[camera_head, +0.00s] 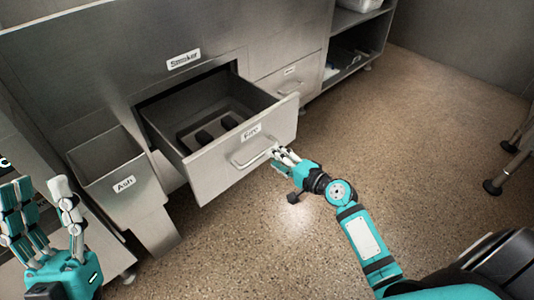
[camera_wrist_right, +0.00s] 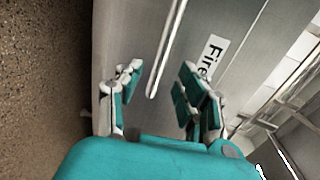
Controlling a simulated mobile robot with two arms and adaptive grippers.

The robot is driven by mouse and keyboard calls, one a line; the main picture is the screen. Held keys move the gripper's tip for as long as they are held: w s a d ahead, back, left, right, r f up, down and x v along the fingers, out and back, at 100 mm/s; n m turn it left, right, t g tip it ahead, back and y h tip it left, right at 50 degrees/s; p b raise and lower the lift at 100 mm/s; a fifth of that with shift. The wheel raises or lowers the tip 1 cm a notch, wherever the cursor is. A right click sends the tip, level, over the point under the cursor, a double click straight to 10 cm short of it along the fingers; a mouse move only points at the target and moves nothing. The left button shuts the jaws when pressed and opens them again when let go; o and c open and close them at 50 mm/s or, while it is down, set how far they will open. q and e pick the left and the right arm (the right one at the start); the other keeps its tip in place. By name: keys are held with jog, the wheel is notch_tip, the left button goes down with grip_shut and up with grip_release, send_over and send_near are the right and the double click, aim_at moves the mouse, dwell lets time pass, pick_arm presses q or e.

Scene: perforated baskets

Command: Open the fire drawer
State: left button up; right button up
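The fire drawer (camera_head: 222,165) is a metal drawer under the "Smoker" label, pulled well out of the cabinet. Its inside shows, with dark blocks on a tray. Its "Fire" label and bar handle (camera_head: 250,158) are on the front. My right gripper (camera_head: 284,153) is at the right end of the handle. In the right wrist view its fingers (camera_wrist_right: 155,95) are spread, with the handle bar (camera_wrist_right: 166,50) ahead between them; I cannot tell whether they touch it. My left gripper (camera_head: 40,205) is open and empty at the lower left, away from the drawer.
An "Ash" bin (camera_head: 108,170) stands left of the drawer, close to its side. A closed labelled drawer (camera_head: 290,75) and open shelves (camera_head: 352,55) are to the right. The speckled floor (camera_head: 425,135) is clear to the right, with metal legs (camera_head: 495,185) at the far right.

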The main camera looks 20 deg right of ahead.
jog(key=v, duration=0.6)
dwell(0.4)
